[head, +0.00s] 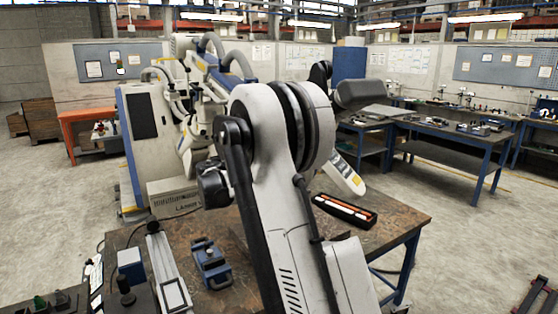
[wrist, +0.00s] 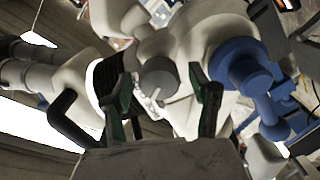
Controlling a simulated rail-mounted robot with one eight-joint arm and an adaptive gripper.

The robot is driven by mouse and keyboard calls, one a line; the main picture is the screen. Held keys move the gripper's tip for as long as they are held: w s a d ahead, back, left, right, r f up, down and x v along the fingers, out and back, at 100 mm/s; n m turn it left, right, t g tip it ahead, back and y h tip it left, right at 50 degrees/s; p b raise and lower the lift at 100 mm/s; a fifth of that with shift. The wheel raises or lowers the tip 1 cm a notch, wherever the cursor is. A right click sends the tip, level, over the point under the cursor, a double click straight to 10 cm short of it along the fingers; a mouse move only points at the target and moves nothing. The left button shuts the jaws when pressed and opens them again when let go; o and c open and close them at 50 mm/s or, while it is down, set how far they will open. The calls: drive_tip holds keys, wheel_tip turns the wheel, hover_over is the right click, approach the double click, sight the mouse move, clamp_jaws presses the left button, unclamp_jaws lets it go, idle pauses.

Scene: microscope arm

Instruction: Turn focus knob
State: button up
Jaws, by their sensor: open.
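In the wrist view, a grey round knob (wrist: 158,77) sticks out from the off-white microscope body (wrist: 205,45). My gripper (wrist: 165,98) is open, with one dark green finger on each side of the knob in the picture. I see gaps between the fingers and the knob, and I cannot tell how far the fingertips reach along it. In the head view, the off-white machine (head: 146,125) with the microscope stands at the left. My own arm covers much of the middle there, and I cannot make out the knob or my fingers.
A brown-topped table (head: 400,218) carries a black tool case (head: 344,210) and a blue device (head: 211,263). In the wrist view, a blue part (wrist: 240,65) sits right of the gripper, and pale tubes (wrist: 40,75) lie left. Workbenches (head: 455,130) stand behind, with open floor between.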

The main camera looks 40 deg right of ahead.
drive_tip(key=c, duration=1.1)
drive_tip(key=shift+n+b, duration=0.65)
drive_tip(key=shift+n, duration=0.15)
drive_tip(key=o, duration=1.1)
drive_tip(key=w+a, duration=0.2)
drive_tip(key=a, duration=0.9)
drive_tip(key=shift+a, duration=0.35)
